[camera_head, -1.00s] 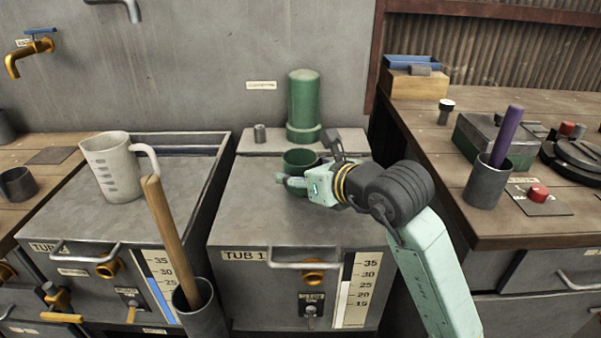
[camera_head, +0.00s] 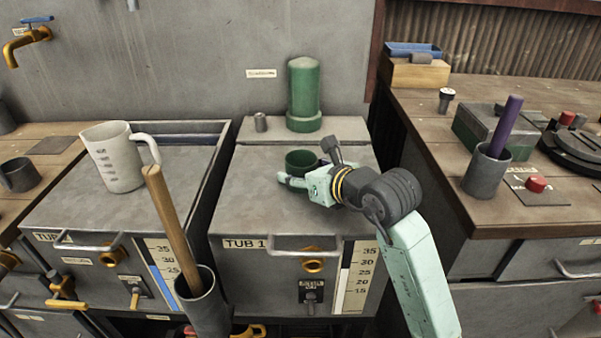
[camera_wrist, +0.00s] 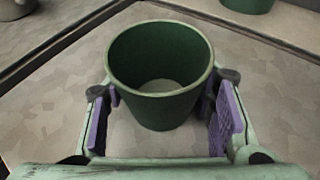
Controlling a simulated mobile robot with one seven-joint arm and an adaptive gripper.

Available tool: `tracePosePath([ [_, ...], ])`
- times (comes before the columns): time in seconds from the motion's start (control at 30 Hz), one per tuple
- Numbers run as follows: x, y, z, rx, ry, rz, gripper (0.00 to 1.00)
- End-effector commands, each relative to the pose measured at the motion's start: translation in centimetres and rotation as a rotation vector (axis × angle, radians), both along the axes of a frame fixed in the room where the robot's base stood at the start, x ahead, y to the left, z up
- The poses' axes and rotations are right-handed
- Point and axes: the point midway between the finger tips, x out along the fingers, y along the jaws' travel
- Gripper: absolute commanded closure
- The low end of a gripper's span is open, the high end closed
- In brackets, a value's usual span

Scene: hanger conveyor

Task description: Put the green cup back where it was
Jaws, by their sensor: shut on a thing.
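The green cup (camera_head: 301,161) is over the grey lid of Tub 1 (camera_head: 250,205), in front of a tall green cylinder. It stands upright, open at the top and empty, in the wrist view (camera_wrist: 160,75). My gripper (camera_head: 305,174) reaches in from the right and is shut on the cup, with one finger on each side in the wrist view (camera_wrist: 163,105). The cup's base is close to the lid; I cannot tell whether it touches. The fingers and wrist hide part of the cup in the head view.
The tall green cylinder (camera_head: 304,92) and a small grey cylinder (camera_head: 260,122) stand on the ledge behind. A white measuring jug (camera_head: 115,160) is on the left tub. A wooden-handled tool (camera_head: 174,225) leans in a holder in front. Tub 1's lid is clear around the cup.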

Motion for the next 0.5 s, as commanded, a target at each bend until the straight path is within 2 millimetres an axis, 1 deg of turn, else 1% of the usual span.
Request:
tracePosePath([
  [0.03,0.00,0.00,-0.02,0.000,0.000,0.000,0.49],
  [0.3,0.00,0.00,0.00,0.000,0.000,0.000,0.31],
  [0.5,0.00,0.00,0.01,0.000,0.000,0.000,0.30],
])
